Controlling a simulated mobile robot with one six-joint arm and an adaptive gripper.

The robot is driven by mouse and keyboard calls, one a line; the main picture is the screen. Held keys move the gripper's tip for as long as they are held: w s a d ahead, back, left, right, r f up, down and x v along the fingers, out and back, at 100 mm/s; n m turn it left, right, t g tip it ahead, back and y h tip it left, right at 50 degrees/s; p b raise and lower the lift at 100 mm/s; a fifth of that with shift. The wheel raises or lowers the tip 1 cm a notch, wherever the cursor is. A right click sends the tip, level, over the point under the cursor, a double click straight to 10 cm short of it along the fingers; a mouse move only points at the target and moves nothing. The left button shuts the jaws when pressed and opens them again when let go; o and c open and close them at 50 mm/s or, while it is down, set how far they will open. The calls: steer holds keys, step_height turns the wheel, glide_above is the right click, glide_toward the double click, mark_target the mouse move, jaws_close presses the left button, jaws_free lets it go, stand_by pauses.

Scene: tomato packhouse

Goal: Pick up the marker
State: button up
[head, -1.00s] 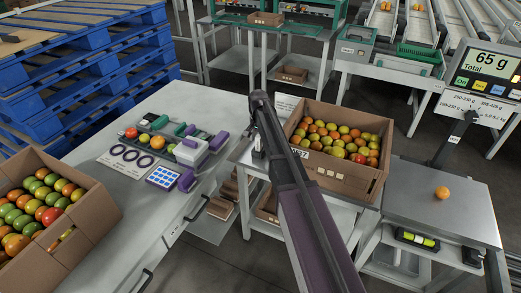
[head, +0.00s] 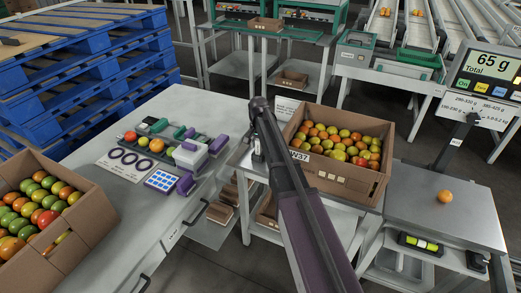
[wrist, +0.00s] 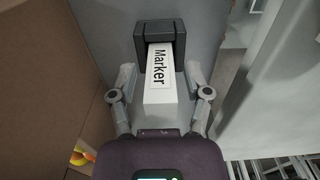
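In the wrist view a white block with a label reading "Marker" (wrist: 158,80) points toward my gripper. Its far end sits in or against a dark grey holder (wrist: 160,42). My gripper (wrist: 161,74) is open, with one finger on each side of the white block and a small gap on both sides. In the head view my arm reaches to the bench beside the tomato crate and hides most of this spot. The marker cannot be made out clearly there.
A cardboard crate of tomatoes (head: 330,178) stands right beside my arm; a cardboard wall (wrist: 40,90) fills the wrist view's left side. A scale (head: 440,215) holds one orange tomato (head: 445,196). Another crate (head: 88,228) and sorting tools stand on the left bench (head: 110,265).

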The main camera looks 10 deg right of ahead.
jaws_close()
steer(key=shift+r, duration=0.1)
step_height(320, 180, up, 3)
steer(key=p, duration=0.3)
steer(key=shift+r+p, duration=0.15)
steer(key=shift+p, duration=0.15)
steer(key=s+a+r+p, duration=0.1)
steer(key=s, duration=1.5)
steer(key=shift+a+r, duration=0.25)
steer(key=shift+a, duration=0.1)
steer(key=shift+r+p, duration=0.15)
steer(key=shift+p, duration=0.2)
steer(key=shift+r+p, duration=2.35)
